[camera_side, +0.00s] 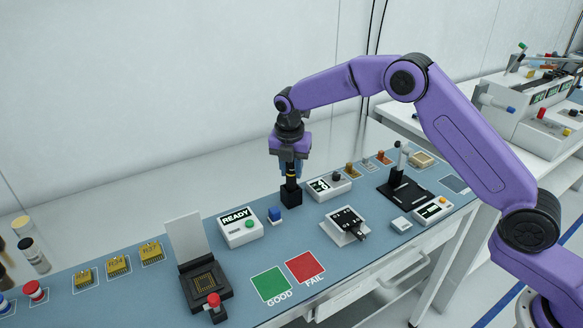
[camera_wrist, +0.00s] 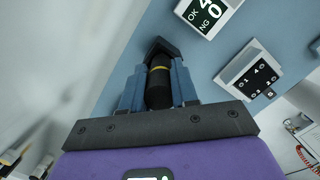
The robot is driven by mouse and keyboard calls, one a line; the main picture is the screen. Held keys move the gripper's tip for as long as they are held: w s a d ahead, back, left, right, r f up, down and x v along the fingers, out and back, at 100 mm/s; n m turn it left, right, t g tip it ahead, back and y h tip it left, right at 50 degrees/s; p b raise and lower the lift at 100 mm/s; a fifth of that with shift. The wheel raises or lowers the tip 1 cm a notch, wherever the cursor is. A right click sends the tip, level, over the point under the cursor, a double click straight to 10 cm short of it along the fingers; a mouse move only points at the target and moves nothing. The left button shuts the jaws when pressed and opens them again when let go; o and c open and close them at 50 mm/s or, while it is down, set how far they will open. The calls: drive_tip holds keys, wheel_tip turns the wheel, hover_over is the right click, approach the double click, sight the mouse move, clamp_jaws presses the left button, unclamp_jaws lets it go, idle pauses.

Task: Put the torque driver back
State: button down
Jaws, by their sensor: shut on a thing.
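My gripper (camera_side: 290,168) is shut on the torque driver, a black tool with a yellow band (camera_side: 291,178). In the wrist view the driver (camera_wrist: 158,92) stands between my two blue-grey fingers (camera_wrist: 157,78). A black block-shaped holder (camera_side: 291,196) stands on the blue bench mat directly below my gripper. The driver is upright in the side view, and its lower end meets the top of the holder. The holder (camera_wrist: 165,48) also shows beyond the fingertips in the wrist view. The driver's lower tip is hidden, so I cannot tell how deep it sits.
A numbered tray (camera_side: 346,224) lies in front to the right. An open-lidded socket (camera_side: 205,284) stands farther left.

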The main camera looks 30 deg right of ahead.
drive_tip(key=c, duration=0.9)
unclamp_jaws()
drive_tip(key=shift+f, duration=0.15)
drive_tip(key=shift+o, duration=0.2)
drive_tip(key=r, duration=0.7)
drive_tip(key=s+a+r, duration=0.1)
drive_tip(key=r, duration=0.3)
drive_tip(key=shift+s+a+r, duration=0.15)
drive_tip(key=shift+r, duration=0.5)
